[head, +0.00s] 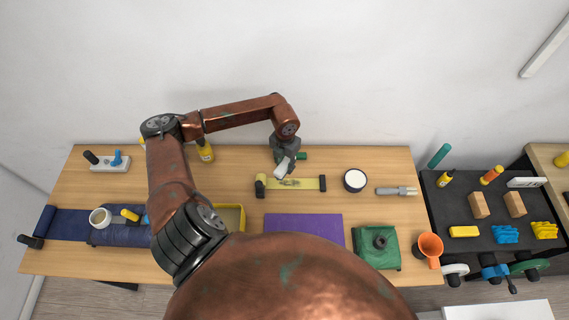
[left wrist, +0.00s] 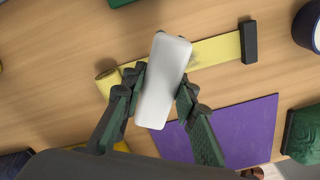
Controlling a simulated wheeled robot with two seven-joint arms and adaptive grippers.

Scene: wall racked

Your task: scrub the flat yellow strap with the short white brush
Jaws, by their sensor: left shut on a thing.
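The flat yellow strap (head: 308,183) lies on the wooden table, with a rolled left end and a dark bar at its right end. Dark smudges show on its middle. It also shows in the left wrist view (left wrist: 215,51), partly hidden behind the brush. My left gripper (head: 284,160) is shut on the short white brush (head: 282,169), over the strap's left half. In the left wrist view the white brush (left wrist: 163,82) sits between both fingers (left wrist: 157,92), its bristles hidden. I cannot tell whether it touches the strap. My right gripper is not in view.
A purple mat (head: 305,228) lies in front of the strap. A dark round container with a white top (head: 355,180) and a grey tool (head: 396,191) are to its right. A green cushion-like block (head: 377,247) and an orange cup (head: 429,247) are at front right.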

